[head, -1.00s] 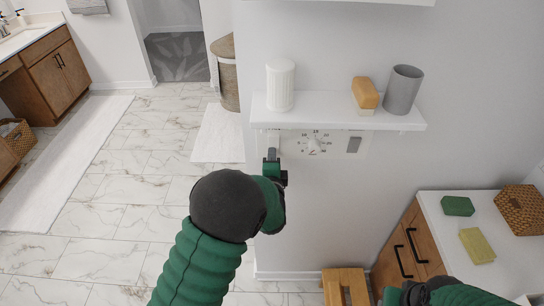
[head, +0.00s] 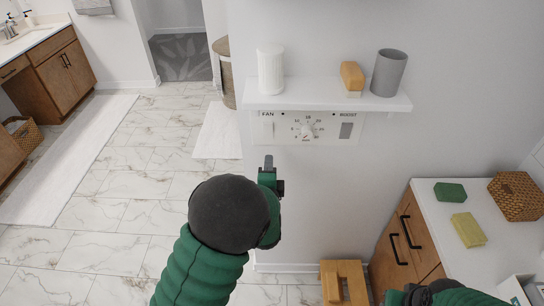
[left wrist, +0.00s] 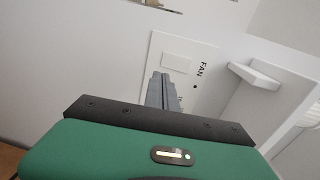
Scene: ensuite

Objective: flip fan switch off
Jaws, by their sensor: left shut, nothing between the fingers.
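The fan switch (head: 267,128) is a white rocker under the word FAN at the left end of a white wall panel (head: 290,138), just below the shelf. The panel also has a round dial (head: 307,131) in the middle and a grey BOOST switch (head: 346,130) at the right. My left gripper (head: 268,162) is shut and empty, below the fan switch and apart from it in the head view. In the left wrist view the shut fingers (left wrist: 163,92) point at the panel, with the fan rocker (left wrist: 177,61) just beyond their tips. My right gripper's fingers are not visible.
A white shelf (head: 330,100) juts out above the panel, holding a white ribbed cup (head: 270,70), a brush (head: 352,78) and a grey tumbler (head: 388,73). A white-topped cabinet (head: 450,215) stands at right, a wooden stool (head: 343,284) below.

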